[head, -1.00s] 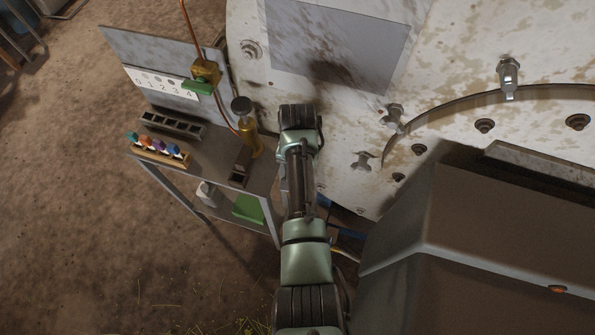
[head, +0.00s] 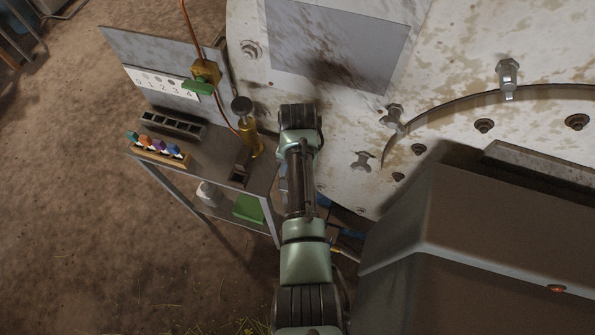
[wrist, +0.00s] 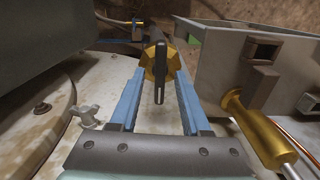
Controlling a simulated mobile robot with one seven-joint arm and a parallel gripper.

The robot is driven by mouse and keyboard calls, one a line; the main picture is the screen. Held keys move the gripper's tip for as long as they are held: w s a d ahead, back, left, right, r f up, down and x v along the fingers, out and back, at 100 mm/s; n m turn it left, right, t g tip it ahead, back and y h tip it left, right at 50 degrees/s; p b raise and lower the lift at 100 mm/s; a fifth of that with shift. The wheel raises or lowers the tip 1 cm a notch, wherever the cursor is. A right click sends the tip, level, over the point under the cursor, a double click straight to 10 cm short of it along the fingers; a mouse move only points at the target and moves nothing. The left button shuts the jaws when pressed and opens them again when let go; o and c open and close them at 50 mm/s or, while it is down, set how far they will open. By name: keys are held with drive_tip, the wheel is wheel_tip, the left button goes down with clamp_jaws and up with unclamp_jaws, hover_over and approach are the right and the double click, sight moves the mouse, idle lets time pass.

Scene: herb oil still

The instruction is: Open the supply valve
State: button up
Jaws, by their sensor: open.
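In the wrist view my gripper (wrist: 158,90) is open, its two blue fingers reaching forward. A brass, many-sided fitting (wrist: 149,66) with a dark slotted lever (wrist: 160,78) shows between the fingertips. The lever points towards the palm, and I cannot tell whether a finger touches the fitting. In the head view my arm hides the gripper and this fitting. A brass valve (head: 206,71) with a green handle (head: 197,87) sits on a copper pipe at upper left, away from my arm. No label shows which one is the supply valve.
A metal bench (head: 215,150) stands left of my arm, with a brass cylinder (head: 250,140) and a rack of coloured pieces (head: 160,150). A large white vessel (head: 450,50) with bolts and clamps is behind and right. A brown housing (head: 480,250) fills the lower right.

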wheel_tip(320, 180, up, 13)
drive_tip(key=shift+b, duration=0.3)
idle(0.5)
